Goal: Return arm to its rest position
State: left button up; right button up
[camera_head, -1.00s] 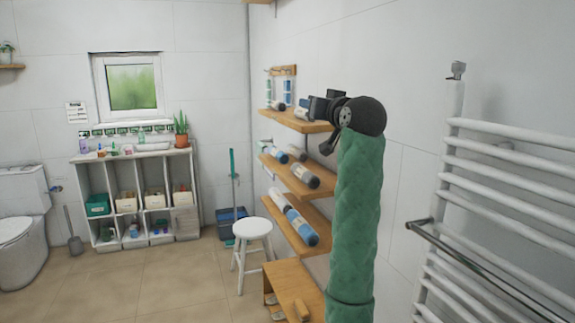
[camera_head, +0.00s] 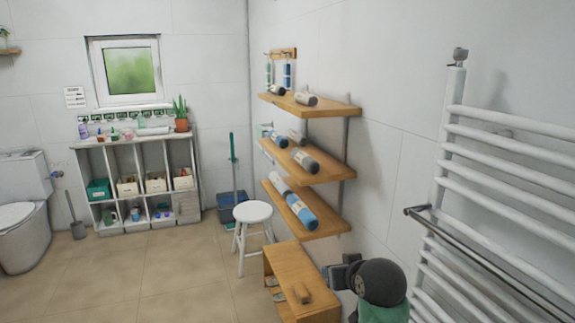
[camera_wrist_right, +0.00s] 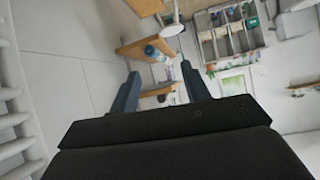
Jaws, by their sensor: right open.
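My right arm shows low in the head view, with its dark wrist and green sleeve at the bottom edge. My right gripper (camera_head: 338,276) is in front of the wooden bench, below the wall shelves. The right wrist view shows its two fingers (camera_wrist_right: 160,69) spread apart with nothing between them. The wrist camera's picture is tilted, with the shelves and cabinet beyond the fingers. My left arm is not in view.
Wooden wall shelves (camera_head: 327,165) hold several bottles and rolls. A wooden bench (camera_head: 287,262), a white stool (camera_head: 252,212) and a white towel rail (camera_head: 505,145) stand nearby. A white cabinet (camera_head: 108,157) is at the back. The floor (camera_head: 150,270) at left is clear.

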jog(key=s+d+f+g+h+p, duration=0.1)
jog(key=s+f+g, duration=0.7)
jog(key=s+f, duration=2.4)
jog(key=s, duration=0.4)
jog(key=shift+d+f+g+p, duration=0.15)
jog(key=shift+d+g+p, duration=0.1)
jog(key=shift+g+p, duration=0.05)
